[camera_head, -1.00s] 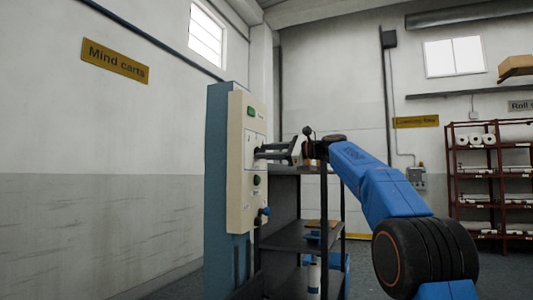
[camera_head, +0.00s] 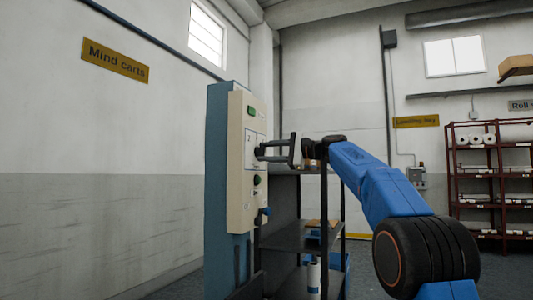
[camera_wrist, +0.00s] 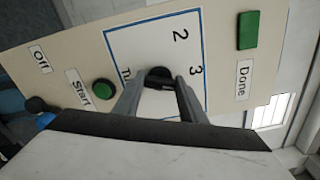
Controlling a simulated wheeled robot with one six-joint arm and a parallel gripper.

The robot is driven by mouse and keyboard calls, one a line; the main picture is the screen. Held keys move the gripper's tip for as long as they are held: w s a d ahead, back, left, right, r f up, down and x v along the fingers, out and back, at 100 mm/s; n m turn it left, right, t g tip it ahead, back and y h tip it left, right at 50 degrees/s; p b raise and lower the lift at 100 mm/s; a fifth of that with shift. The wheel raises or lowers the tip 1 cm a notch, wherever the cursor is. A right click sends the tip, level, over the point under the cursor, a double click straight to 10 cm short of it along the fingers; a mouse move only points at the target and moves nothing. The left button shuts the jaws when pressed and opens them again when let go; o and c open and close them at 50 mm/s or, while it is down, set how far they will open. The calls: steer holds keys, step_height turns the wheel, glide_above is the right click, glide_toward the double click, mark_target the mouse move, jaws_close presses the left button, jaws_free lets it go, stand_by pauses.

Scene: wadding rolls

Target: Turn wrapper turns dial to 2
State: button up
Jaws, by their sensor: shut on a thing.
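The turns dial (camera_wrist: 158,74) is a small dark knob on a white, blue-edged plate (camera_wrist: 142,43) in the wrist view. The numbers 2 and 3 show on the plate, and a further label is partly covered by a finger. My gripper (camera_wrist: 158,82) is shut on the dial, one finger on each side. In the head view my gripper (camera_head: 262,150) reaches left to the beige control panel (camera_head: 237,205), and its fingers hide most of the dial. The dial's pointer is not clear, so I cannot tell which number it points to.
A dark shelf cart (camera_head: 300,238) stands just behind and right of the panel. A red rack (camera_head: 452,185) is far right.

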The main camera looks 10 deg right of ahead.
steer(key=n, duration=0.7)
steer(key=shift+f, duration=0.2)
steer(key=n, duration=0.7)
steer(key=shift+f, duration=0.1)
stand_by(0.4)
steer(key=o, duration=1.1)
steer(key=shift+c, duration=0.2)
steer(key=shift+d, duration=0.1)
steer(key=v, duration=1.7)
steer(key=shift+s+d, duration=0.1)
steer(key=shift+d, duration=0.05)
